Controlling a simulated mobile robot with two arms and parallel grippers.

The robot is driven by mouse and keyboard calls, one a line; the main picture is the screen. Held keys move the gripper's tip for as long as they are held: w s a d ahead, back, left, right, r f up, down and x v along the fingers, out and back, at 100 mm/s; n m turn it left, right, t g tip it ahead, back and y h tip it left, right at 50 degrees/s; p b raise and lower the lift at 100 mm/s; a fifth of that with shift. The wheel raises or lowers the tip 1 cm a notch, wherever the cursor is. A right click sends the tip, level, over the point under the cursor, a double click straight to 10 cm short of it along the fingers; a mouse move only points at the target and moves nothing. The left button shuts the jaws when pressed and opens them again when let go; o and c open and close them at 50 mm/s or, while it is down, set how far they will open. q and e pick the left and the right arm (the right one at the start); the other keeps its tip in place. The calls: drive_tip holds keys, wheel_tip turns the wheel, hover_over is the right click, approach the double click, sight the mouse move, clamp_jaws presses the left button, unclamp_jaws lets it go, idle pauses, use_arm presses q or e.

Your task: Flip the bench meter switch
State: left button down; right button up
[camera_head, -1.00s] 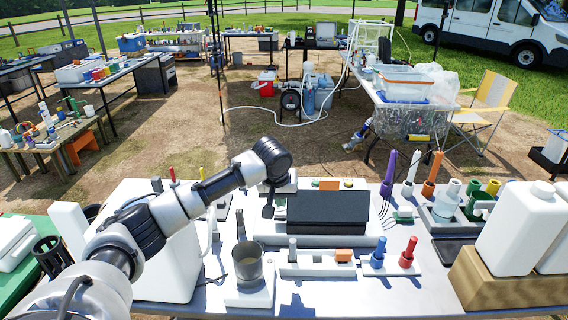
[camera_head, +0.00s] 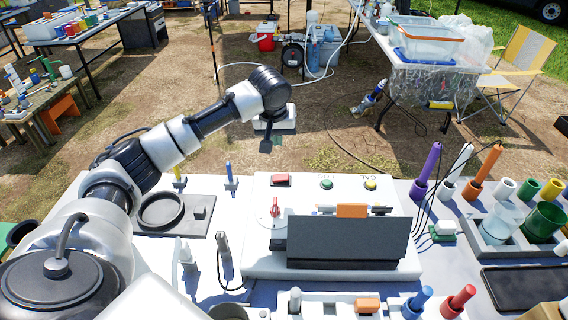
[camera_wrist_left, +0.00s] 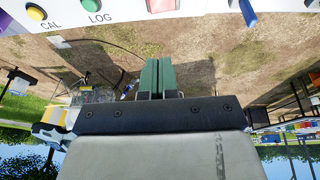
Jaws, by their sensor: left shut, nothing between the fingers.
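The bench meter (camera_head: 262,190) is a white sloped case with a dark angled screen or flap (camera_head: 347,238) at its front. A small red lever-like part (camera_head: 275,207) on a round plate sits at its left, probably the switch. Along the back are a red button (camera_head: 281,180), a green LOG button (camera_head: 327,184) and a yellow CAL button (camera_head: 370,184). My left gripper (camera_head: 266,145) hangs above and behind the meter's back left edge, shut and empty, pointing down. Its green fingertips (camera_wrist_left: 157,75) touch nothing in the left wrist view, where the meter's buttons show at the top. My right gripper is not visible.
Purple, white and orange probes (camera_head: 483,172) stand right of the meter. A ring stand plate (camera_head: 161,211) and blue and yellow pegs stand left. Blue and red pegs (camera_head: 458,300) are in front. The air above the meter is clear.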

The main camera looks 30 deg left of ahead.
use_arm(q)
drive_tip(key=p, duration=0.2)
approach(284, 174)
drive_tip(key=x, duration=0.5)
drive_tip(key=shift+w+f, duration=0.2)
drive_tip(key=shift+f, duration=0.75)
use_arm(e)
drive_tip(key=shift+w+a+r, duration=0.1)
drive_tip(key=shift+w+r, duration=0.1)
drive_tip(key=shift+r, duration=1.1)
